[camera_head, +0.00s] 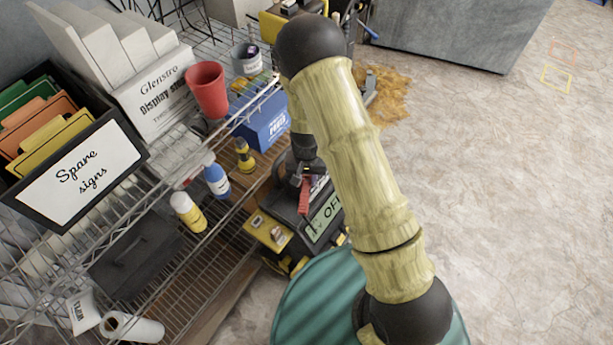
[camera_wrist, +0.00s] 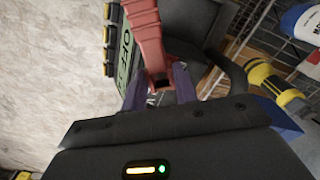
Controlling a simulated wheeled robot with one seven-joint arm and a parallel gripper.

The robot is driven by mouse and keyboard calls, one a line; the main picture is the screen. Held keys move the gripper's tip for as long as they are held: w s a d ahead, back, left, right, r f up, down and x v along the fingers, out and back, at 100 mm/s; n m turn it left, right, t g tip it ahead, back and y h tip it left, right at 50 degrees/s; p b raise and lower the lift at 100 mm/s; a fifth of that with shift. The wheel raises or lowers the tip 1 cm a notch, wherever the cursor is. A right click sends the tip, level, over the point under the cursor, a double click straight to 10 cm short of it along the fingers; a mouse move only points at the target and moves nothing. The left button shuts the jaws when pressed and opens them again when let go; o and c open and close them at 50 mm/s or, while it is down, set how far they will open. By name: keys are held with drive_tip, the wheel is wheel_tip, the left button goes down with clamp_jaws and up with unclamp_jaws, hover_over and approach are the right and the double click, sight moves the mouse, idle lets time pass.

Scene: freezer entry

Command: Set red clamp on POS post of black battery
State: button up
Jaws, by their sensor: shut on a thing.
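My gripper (camera_head: 308,172) is shut on the red clamp (camera_head: 304,196). In the wrist view the clamp (camera_wrist: 146,35) extends up the picture from between the two fingers of my gripper (camera_wrist: 160,88). Below and behind it is a black box (camera_head: 287,208) with a pale green label with letters like "OFF"; it also shows in the wrist view (camera_wrist: 190,20). I cannot tell for certain whether this box is the black battery. The POS post cannot be made out, and I cannot tell whether the clamp touches the box.
A teal rounded surface (camera_head: 310,300) is in front. Open floor (camera_head: 500,200) lies to the right.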

drive_tip(key=shift+f+b, duration=0.4)
drive_tip(key=shift+f, duration=0.25)
drive_tip(key=o, duration=1.2)
drive_tip(key=shift+c, duration=0.2)
drive_tip(key=shift+r, duration=0.15)
wheel_tip(320, 180, up, 17)
drive_tip(key=shift+p, duration=0.4)
drive_tip(key=shift+r, duration=0.1)
drive_tip(key=s+d+r+n+t+p, duration=0.1)
drive_tip(key=s+d+r+p, duration=0.3)
drive_tip(key=s+d+r, duration=0.8)
drive_tip(key=shift+d+r+n+t+p, duration=0.3)
drive_tip(key=shift+d+r+t+p, duration=0.1)
drive_tip(key=shift+d+r+t, duration=0.4)
